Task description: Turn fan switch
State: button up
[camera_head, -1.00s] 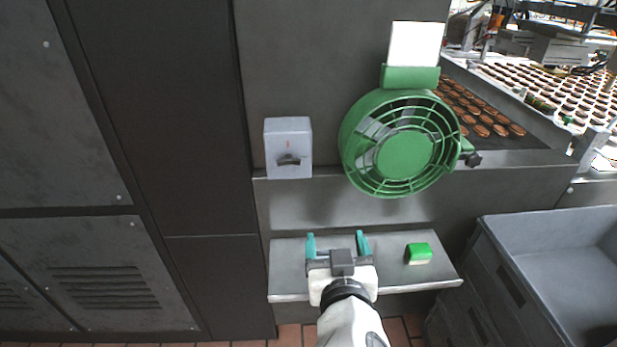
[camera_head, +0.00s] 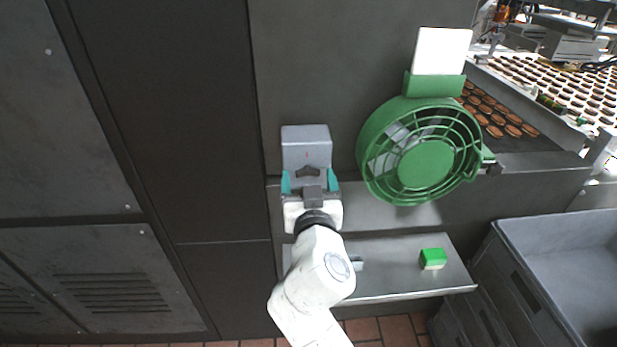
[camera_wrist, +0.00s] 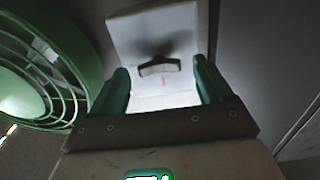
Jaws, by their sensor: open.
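The fan switch is a grey box (camera_head: 306,143) on the dark wall, with a dark knob (camera_head: 308,171) and a small red mark. In the wrist view the knob (camera_wrist: 159,66) lies ahead, between the fingers, and the red mark shows close to it. My gripper (camera_head: 310,181) is at the lower front of the switch box. Its teal fingers are open, one on each side of the box's lower part, with nothing held. I cannot tell if they touch the box. The green fan (camera_head: 425,165) is on the wall to the right of the switch.
A metal shelf (camera_head: 390,279) below carries a green-and-white block (camera_head: 432,258). A grey crate (camera_head: 560,235) stands at the lower right. A conveyor with brown biscuits (camera_head: 560,85) runs at the upper right. The dark panels at the left are clear.

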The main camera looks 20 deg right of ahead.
jog(key=shift+w+d, duration=0.1)
jog(key=shift+c, duration=0.2)
jog(key=c, duration=1)
jog(key=shift+n, duration=0.3)
jog(key=n, duration=0.3)
jog(key=shift+n, duration=0.4)
jog(key=n, duration=0.4)
jog(key=shift+n, duration=0.3)
jog(key=n+p, duration=0.2)
jog(key=n, duration=0.3)
jog(key=shift+n+p, duration=0.8)
jog(key=shift+n, duration=1.2)
jog(key=shift+f, duration=0.1)
